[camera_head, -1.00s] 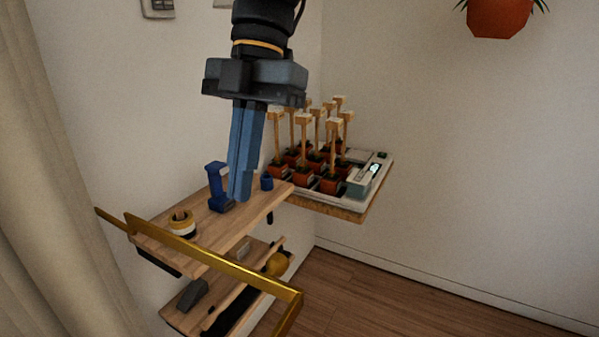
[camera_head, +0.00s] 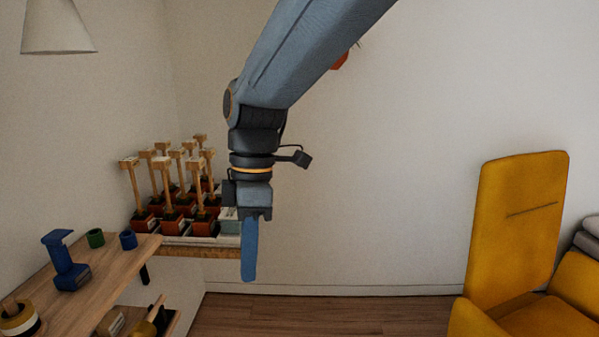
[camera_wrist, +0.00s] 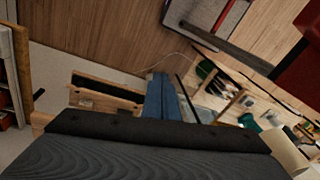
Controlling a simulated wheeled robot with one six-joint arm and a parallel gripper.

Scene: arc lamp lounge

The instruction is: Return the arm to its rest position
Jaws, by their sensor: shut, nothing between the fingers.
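My gripper (camera_head: 249,250) hangs below my raised arm in the head view, fingers pointing down. Its blue fingers are together, with nothing between them. It is in front of the right end of the tray (camera_head: 226,241) of potted plants and right of the wooden shelf (camera_head: 110,285), touching neither as far as I can see. The fingers also show in the wrist view (camera_wrist: 160,98), over wooden floor and furniture.
Several terracotta pots (camera_head: 204,226) with wooden mallet-like stakes stand on the tray. A yellow armchair (camera_head: 515,235) stands right. Floor between is clear.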

